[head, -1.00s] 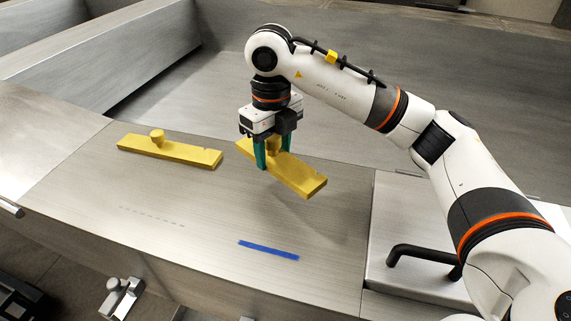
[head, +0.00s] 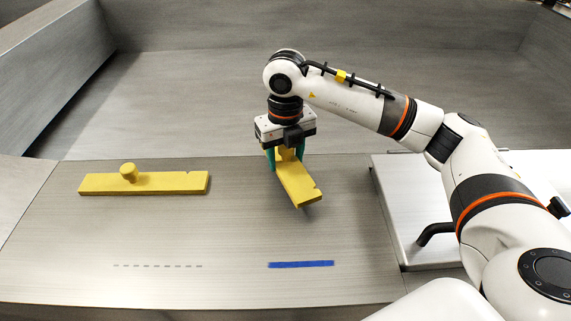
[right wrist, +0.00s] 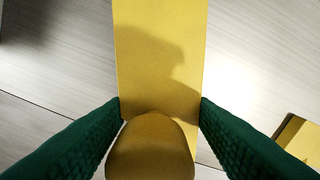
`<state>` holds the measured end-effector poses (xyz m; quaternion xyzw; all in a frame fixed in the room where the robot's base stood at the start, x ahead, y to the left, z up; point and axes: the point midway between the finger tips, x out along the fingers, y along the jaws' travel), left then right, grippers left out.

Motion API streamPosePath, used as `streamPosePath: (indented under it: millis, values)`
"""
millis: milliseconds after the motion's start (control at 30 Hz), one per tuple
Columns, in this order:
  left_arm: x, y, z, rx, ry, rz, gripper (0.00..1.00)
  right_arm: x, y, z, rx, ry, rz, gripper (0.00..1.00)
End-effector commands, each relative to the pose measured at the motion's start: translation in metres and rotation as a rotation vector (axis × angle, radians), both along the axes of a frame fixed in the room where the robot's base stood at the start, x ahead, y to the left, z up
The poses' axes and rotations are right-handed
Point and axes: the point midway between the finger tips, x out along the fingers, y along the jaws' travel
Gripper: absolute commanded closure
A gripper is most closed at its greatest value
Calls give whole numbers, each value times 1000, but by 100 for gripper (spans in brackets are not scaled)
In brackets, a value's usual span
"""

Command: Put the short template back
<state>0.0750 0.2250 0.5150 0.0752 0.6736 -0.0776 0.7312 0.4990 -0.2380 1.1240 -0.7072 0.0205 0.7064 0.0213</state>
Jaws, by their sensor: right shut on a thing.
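My right gripper (head: 285,165) is shut on the knob (right wrist: 150,150) of a yellow template (head: 298,183), a flat bar I take to be the short one. The bar appears raised above the metal worktop, its free end pointing toward the front and slightly right. In the right wrist view the bar (right wrist: 160,60) runs up between the green fingers. A second yellow template (head: 150,184) with a round knob lies flat on the worktop to the left. A corner of it (right wrist: 298,140) seems to show in the wrist view. My left gripper is out of view.
A blue strip (head: 301,264) and a dashed line (head: 157,266) mark the worktop (head: 225,235) near its front. A raised metal panel with a black handle (head: 435,232) stands at right. A wide metal basin lies behind. The worktop middle is clear.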

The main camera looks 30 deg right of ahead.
Motion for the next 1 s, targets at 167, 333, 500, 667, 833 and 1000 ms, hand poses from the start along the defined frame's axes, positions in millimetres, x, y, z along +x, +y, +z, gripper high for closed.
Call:
streamPosePath:
  millis: [167, 333, 500, 667, 833, 1000]
  values:
    - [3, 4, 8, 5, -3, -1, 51, -1, 0, -16, -1, 4, 0, 74]
    - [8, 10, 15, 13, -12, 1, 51, -1, 0, -38, 0, 2, 2, 74]
    - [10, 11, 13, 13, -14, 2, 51, 0, 0, -39, 0, 0, 2, 74]
    - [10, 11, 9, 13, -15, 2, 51, 0, 0, -43, 0, 0, 2, 74]
    - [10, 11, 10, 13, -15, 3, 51, 0, 0, -42, 0, 0, 2, 28]
    - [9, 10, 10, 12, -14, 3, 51, 0, 0, -42, 0, 1, 2, 28]
